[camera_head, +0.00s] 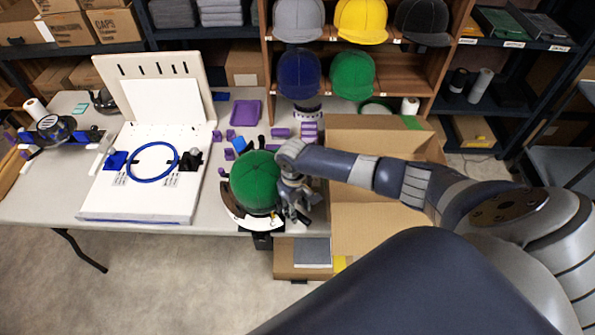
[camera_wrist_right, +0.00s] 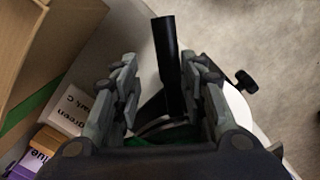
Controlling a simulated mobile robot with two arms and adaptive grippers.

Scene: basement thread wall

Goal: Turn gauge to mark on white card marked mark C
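The white card (camera_wrist_right: 66,112) reading "green" and "mark C" lies at the left of the right wrist view. A green cap (camera_head: 257,180) sits on a stand with a pale curved rim at the table's front edge. My right gripper (camera_head: 297,212) is just right of the cap, pointing down. In the right wrist view its fingers (camera_wrist_right: 165,72) are apart, with a black bar (camera_wrist_right: 167,50) between them and gaps on both sides. A black knob (camera_wrist_right: 245,82) sits beside a white curved part. I cannot tell which part is the gauge, nor its setting. My left gripper is not in view.
A white board fixture (camera_head: 140,205) with a blue ring (camera_head: 152,161) stands left. An open cardboard box (camera_head: 370,215) is right of my right gripper. A purple tray (camera_head: 246,113) and small purple pieces lie behind the cap. A second card (camera_wrist_right: 40,158) reads "blue".

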